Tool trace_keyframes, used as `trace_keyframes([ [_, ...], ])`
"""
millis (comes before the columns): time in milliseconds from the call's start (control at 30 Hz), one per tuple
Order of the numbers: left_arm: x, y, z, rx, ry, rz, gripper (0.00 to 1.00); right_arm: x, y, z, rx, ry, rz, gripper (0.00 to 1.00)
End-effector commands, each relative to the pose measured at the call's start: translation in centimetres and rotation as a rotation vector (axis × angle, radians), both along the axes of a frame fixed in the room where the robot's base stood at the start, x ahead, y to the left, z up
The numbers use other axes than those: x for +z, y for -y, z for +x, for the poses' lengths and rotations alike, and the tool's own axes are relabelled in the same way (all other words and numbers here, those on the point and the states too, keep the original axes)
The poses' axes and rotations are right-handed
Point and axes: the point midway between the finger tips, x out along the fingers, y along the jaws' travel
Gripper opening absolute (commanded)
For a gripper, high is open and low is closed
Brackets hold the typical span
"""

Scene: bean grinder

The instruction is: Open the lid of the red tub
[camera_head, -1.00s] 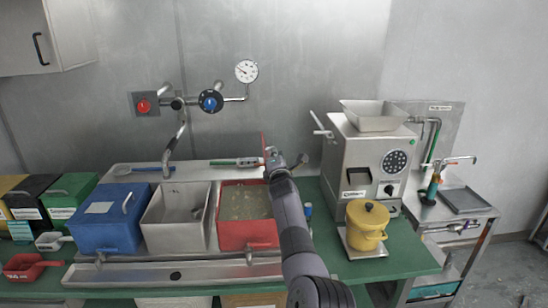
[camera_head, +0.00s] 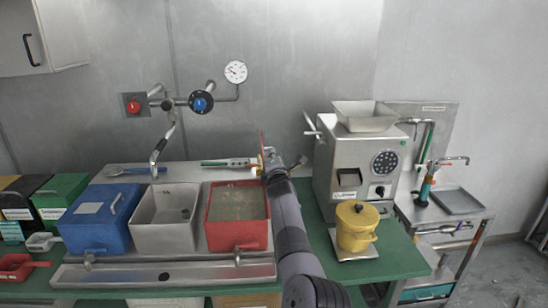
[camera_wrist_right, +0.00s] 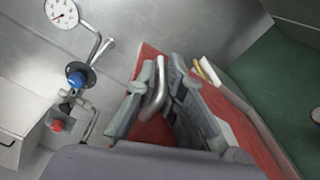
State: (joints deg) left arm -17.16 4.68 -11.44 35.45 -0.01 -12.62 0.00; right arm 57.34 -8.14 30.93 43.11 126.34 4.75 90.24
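The red tub (camera_head: 237,242) stands on the bench at the right end of a row of tubs. It is uncovered in the head view, and its brownish inside shows. Its red lid (camera_head: 262,142) stands about upright, seen nearly edge-on, at the tub's right rear. My right gripper (camera_head: 270,156) is at the lid. In the right wrist view the gripper (camera_wrist_right: 163,75) has its fingers close on either side of the lid's metal handle (camera_wrist_right: 157,92), and looks shut on it. The red lid (camera_wrist_right: 152,133) fills the area behind the fingers. My left gripper is not in view.
A grey open tub (camera_head: 163,235) and a blue closed tub (camera_head: 95,235) stand to the left. A grinder (camera_head: 355,170) and a yellow pot (camera_head: 356,228) stand to the right of my arm. A tap and valves (camera_head: 200,102) are on the wall behind.

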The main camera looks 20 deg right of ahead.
Motion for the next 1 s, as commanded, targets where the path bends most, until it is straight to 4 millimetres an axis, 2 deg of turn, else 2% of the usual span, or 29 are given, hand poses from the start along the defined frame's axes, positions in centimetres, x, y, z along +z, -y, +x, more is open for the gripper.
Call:
trace_keyframes([
  [233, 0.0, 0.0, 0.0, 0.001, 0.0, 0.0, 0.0, -0.4, -0.1, 0.0, 0.001, -0.006, 0.002, 0.3],
  [667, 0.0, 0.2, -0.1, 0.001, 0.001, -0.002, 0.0, -0.5, 0.3, -0.5, -0.007, -0.008, -0.002, 0.3],
  [800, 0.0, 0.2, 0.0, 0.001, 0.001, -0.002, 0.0, -0.3, 0.3, -1.4, -0.012, -0.004, -0.007, 0.3],
  [1000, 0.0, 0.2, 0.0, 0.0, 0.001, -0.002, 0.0, -0.1, -0.8, -3.4, -0.002, 0.001, -0.003, 0.3],
])
